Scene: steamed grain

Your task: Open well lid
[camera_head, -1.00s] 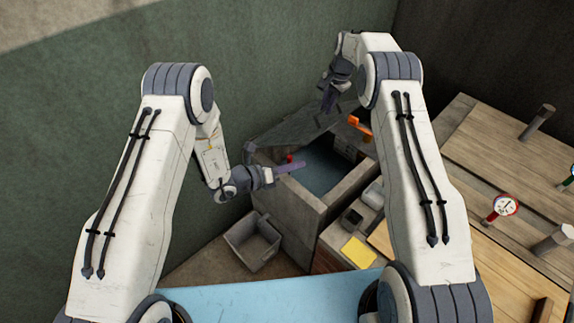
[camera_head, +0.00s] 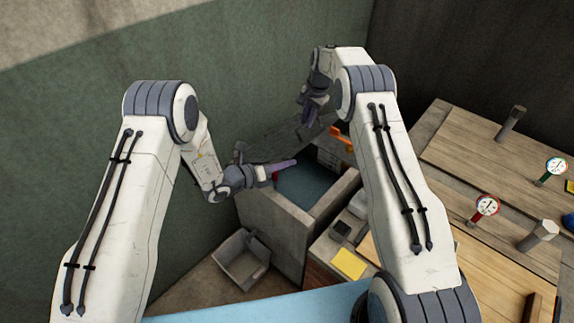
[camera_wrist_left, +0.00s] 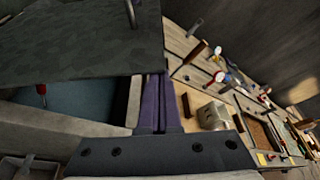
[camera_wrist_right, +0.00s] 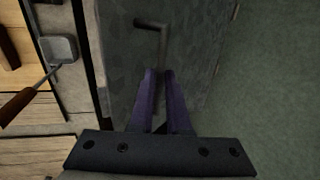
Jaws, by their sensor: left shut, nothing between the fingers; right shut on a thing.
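The well (camera_head: 262,219) is a grey stone box with dark blue water (camera_head: 303,187). Its dark grey lid (camera_head: 268,146) is raised at the back of the opening, tilted. It fills the top left of the left wrist view (camera_wrist_left: 85,40). My right gripper (camera_head: 302,132) is over the lid, shut on the bent metal lid handle (camera_wrist_right: 161,42); the exact contact is dark. My left gripper (camera_head: 294,162) is shut and empty, at the opening. In the left wrist view, its fingers (camera_wrist_left: 153,82) overlap the lid's right edge; I cannot tell whether they touch.
A grey bin (camera_head: 240,259) stands on the floor beside the well. A wooden bench with a yellow pad (camera_head: 348,264) and a red gauge (camera_head: 486,206) lies to the right. A green wall stands close behind the lid.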

